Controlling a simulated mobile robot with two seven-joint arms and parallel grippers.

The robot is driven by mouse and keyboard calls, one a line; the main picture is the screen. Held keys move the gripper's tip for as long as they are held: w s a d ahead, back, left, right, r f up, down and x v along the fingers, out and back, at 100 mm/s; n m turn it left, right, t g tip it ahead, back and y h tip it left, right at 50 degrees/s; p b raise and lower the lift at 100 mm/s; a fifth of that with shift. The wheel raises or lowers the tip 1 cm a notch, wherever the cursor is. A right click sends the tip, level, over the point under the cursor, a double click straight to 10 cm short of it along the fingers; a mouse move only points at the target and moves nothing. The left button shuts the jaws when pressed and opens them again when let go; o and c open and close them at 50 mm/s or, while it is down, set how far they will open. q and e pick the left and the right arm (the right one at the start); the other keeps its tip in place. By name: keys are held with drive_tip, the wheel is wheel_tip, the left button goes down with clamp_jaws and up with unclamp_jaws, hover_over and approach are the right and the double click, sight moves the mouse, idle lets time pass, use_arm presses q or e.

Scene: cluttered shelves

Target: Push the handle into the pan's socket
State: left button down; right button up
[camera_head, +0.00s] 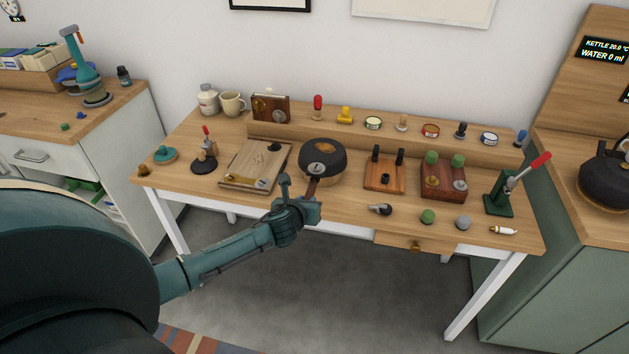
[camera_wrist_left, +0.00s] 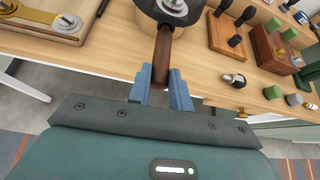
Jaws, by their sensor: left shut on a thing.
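The pan (camera_head: 322,158) is a dark round body on a lighter wooden base, near the front middle of the table. It shows partly at the top of the left wrist view (camera_wrist_left: 170,12). The brown handle (camera_head: 311,187) points from the pan's front toward my left gripper (camera_head: 303,208). In the left wrist view the handle (camera_wrist_left: 162,52) lies between the two blue fingers of my left gripper (camera_wrist_left: 161,88), which is shut on it. The handle's far end meets the pan's near side; I cannot tell how deep it sits in the socket. My right gripper is not in view.
A wooden board with a metal fitting (camera_head: 250,166) lies left of the pan. A small metal-ended knob (camera_head: 381,209) lies near the front edge. A raised ledge (camera_head: 400,137) runs behind.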

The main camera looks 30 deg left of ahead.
use_arm(q)
drive_tip(key=shift+w+a, duration=0.2)
drive_tip(key=shift+w, duration=0.3)
idle(0.6)
drive_tip(key=c, duration=1.2)
unclamp_jaws()
drive_tip(key=v, duration=1.3)
drive_tip(key=shift+s, duration=0.15)
drive_tip(key=s+d+f+n+h, duration=0.2)
drive_tip(key=s+d+n, duration=0.3)
drive_tip(key=n, duration=0.4)
drive_tip(key=s+d+f+n+g+h, duration=0.1)
drive_tip(key=s+d+f+n, duration=0.4)
drive_tip(key=n, duration=0.5)
drive_tip(key=s+d+f+n+h, duration=0.2)
drive_tip(key=s+d+f+n, duration=0.2)
drive_tip(key=n, duration=0.6)
drive_tip(key=shift+s+d+f+g+h, duration=0.1)
drive_tip(key=shift+s+d+g+h, duration=0.2)
drive_tip(key=shift+s, duration=0.35)
drive_tip(key=shift+s+d+g+h, duration=0.1)
drive_tip(key=shift+s+d, duration=0.3)
drive_tip(key=shift+s, duration=0.2)
